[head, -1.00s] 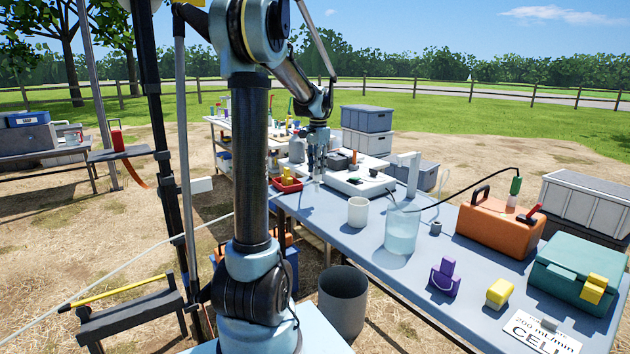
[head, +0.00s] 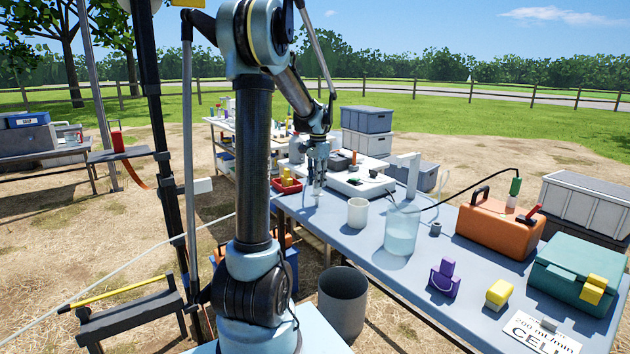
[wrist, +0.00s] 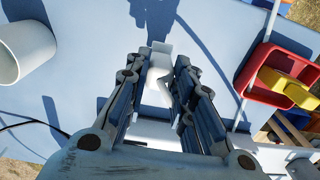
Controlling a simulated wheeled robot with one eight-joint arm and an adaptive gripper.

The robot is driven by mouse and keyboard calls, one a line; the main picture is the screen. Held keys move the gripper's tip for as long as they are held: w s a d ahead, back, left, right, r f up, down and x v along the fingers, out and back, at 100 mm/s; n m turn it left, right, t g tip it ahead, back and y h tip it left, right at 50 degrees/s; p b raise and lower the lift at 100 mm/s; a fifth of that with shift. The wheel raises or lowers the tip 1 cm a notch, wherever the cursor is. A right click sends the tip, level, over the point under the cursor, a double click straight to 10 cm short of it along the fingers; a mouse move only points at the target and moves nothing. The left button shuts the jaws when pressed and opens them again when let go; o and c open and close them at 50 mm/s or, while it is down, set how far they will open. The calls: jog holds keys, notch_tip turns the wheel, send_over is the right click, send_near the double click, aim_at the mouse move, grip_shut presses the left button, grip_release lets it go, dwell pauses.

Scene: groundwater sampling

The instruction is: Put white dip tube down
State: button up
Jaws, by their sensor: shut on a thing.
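My gripper (head: 318,180) hangs pointing down over the far left part of the blue-grey table (head: 335,235), near the left edge. In the wrist view my gripper (wrist: 160,105) is shut on a short white piece, the white dip tube (wrist: 160,68), between its two dark ribbed fingers. The tube's lower part is partly hidden by the fingers. In the head view it is too small to tell whether the tube touches the table top.
A red tray (wrist: 246,98) with yellow pieces lies right of my gripper in the wrist view. A white cup (head: 357,212) and a water-filled beaker (head: 402,232) stand nearby. An orange case (head: 498,224) stands farther right. A grey bucket (head: 342,303) is below the table's front edge.

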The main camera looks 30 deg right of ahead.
jog(key=shift+f, duration=0.1)
jog(key=o, duration=1)
jog(key=shift+f, duration=0.1)
